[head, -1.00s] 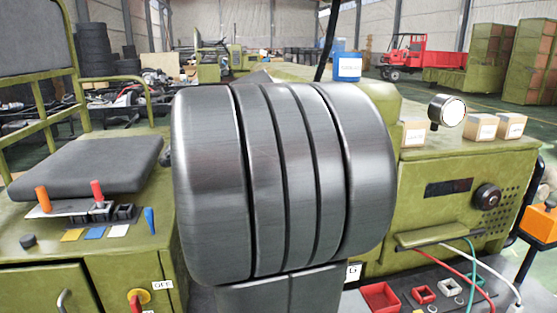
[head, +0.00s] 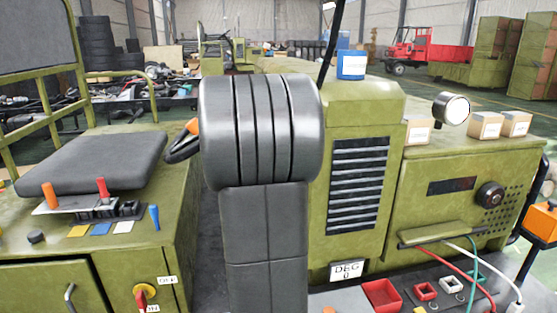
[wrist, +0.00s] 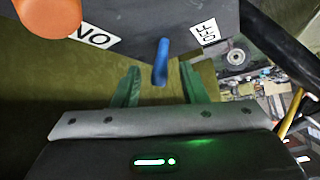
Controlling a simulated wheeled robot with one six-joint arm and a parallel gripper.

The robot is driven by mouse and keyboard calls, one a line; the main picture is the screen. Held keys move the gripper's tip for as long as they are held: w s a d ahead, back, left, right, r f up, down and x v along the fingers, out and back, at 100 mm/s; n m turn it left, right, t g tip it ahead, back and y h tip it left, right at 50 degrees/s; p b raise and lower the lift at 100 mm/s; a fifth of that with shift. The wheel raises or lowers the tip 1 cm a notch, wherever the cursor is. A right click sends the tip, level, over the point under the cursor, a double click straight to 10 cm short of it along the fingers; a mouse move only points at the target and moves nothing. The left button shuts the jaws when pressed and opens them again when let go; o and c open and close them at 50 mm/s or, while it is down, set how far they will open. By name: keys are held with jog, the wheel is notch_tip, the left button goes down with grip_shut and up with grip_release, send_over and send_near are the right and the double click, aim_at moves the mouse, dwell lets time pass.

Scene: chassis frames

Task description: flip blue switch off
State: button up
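A blue switch lever (wrist: 161,62) sticks out from a dark panel (wrist: 140,20) in the wrist view. It stands between an ON label (wrist: 93,35) on the left and an OFF label (wrist: 204,31) on the right. My gripper (wrist: 159,80) has its two green fingers spread, with the lever's end in line with the gap between their tips; contact cannot be told. In the head view my gripper is hidden behind my grey arm. A blue lever (head: 154,217) shows there on the green cabinet at left; whether it is the same one is unclear.
In the wrist view an orange knob (wrist: 47,14) is close at the upper left, and a dark bar (wrist: 285,45) crosses at right. In the head view, the seat (head: 95,160) is left of my arm and a vented green housing (head: 325,235) is right of it.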

grip_shut()
jog(key=shift+a+f+b, duration=0.15)
jog(key=shift+f+b, duration=0.05)
jog(key=shift+b, duration=0.7)
jog(key=shift+a+h+b, duration=0.1)
jog(key=shift+h+b, duration=0.3)
jog(key=shift+b, duration=0.2)
jog(key=b, duration=0.2)
jog(key=n+h+b, duration=0.1)
jog(key=b, duration=0.1)
jog(key=shift+s+a+f+t, duration=0.15)
jog(key=shift+a+f+t, duration=0.05)
jog(key=shift+a+t, duration=0.15)
jog(key=h+b, duration=0.1)
jog(key=b, duration=0.2)
jog(key=a+n+t+h+b, duration=0.1)
jog(key=b, duration=0.2)
jog(key=n+h+b, duration=0.1)
jog(key=b, duration=0.2)
jog(key=shift+s+a+b, duration=0.15)
jog(key=shift+a+b, duration=0.2)
jog(key=shift+b, duration=0.05)
jog(key=b, duration=0.1)
jog(key=t+h+b, duration=0.1)
jog(key=shift+a+n+h+b, duration=0.25)
jog(key=shift+n+h+b, duration=0.05)
jog(key=shift+s+r, duration=0.1)
